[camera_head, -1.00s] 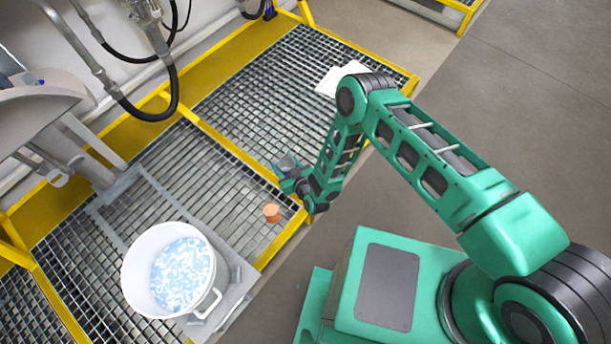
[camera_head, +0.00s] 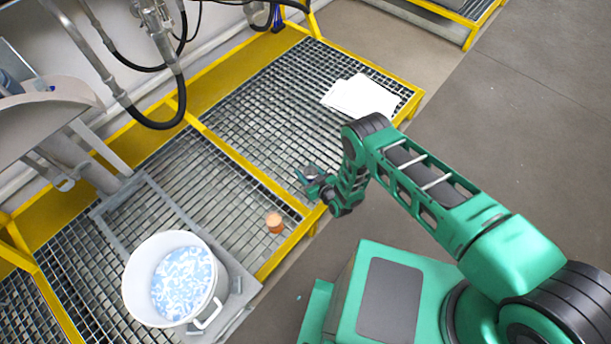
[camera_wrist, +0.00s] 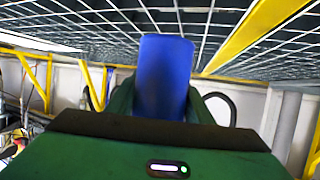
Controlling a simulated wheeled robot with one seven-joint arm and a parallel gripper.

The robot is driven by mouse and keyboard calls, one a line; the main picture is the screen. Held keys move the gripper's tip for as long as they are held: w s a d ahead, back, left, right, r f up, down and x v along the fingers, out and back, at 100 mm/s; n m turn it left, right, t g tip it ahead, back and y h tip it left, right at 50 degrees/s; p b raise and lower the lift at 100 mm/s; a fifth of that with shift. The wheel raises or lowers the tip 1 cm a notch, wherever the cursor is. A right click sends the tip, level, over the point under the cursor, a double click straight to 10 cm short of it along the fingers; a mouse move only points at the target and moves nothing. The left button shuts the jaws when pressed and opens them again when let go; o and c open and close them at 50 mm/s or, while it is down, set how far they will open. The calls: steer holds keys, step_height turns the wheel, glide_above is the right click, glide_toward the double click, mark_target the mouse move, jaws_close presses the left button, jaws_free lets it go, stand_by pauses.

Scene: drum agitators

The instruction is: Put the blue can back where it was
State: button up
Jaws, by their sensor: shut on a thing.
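The blue can (camera_wrist: 165,78) stands out in the wrist view, between the fingers of my gripper (camera_wrist: 160,100). The gripper is shut on it. In the head view my gripper (camera_head: 309,173) is over the yellow-edged grating (camera_head: 240,150), close to its near yellow edge. The can is too small and too covered there to make out clearly. How high it is above the grating cannot be told.
An orange cup (camera_head: 275,223) stands on the grating below left of my gripper. A white bucket (camera_head: 135,285) with blue-and-white contents stands at lower left. White sheets (camera_head: 362,98) lie at the grating's far right. A hose (camera_head: 160,122) hangs at upper left.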

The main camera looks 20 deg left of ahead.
mark_target(307, 175)
steer(key=shift+f, duration=1.95)
steer(key=o, duration=1.2)
steer(key=v, duration=1.2)
steer(key=shift+s, duration=0.1)
